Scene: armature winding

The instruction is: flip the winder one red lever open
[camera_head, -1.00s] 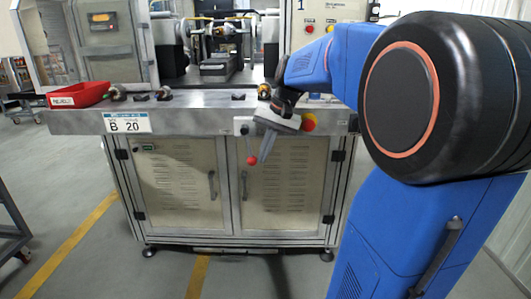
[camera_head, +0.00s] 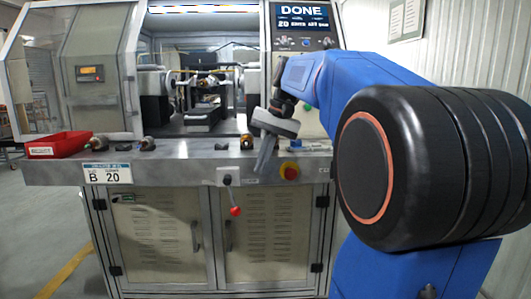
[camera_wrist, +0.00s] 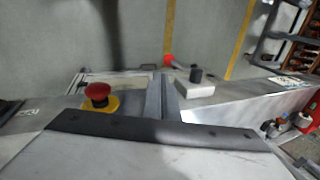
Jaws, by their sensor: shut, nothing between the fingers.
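The red lever is a dark rod with a red ball knob (camera_head: 235,211), hanging down from a pale mount (camera_head: 228,177) on the front edge of the winder's bench. In the wrist view the red knob (camera_wrist: 169,60) shows beyond the fingers, left of the black pivot and white mount (camera_wrist: 195,88). My gripper (camera_head: 260,174) is shut and empty, its fingers pointing down in front of the bench edge, to the right of and above the knob. In the wrist view the closed fingers (camera_wrist: 162,88) appear apart from the lever.
A red emergency stop (camera_head: 289,171) on yellow sits right of my gripper; it also shows in the wrist view (camera_wrist: 98,93). A red bin (camera_head: 57,145) and several small parts lie on the bench. The winder screen (camera_head: 303,16) reads DONE. Cabinet doors are below.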

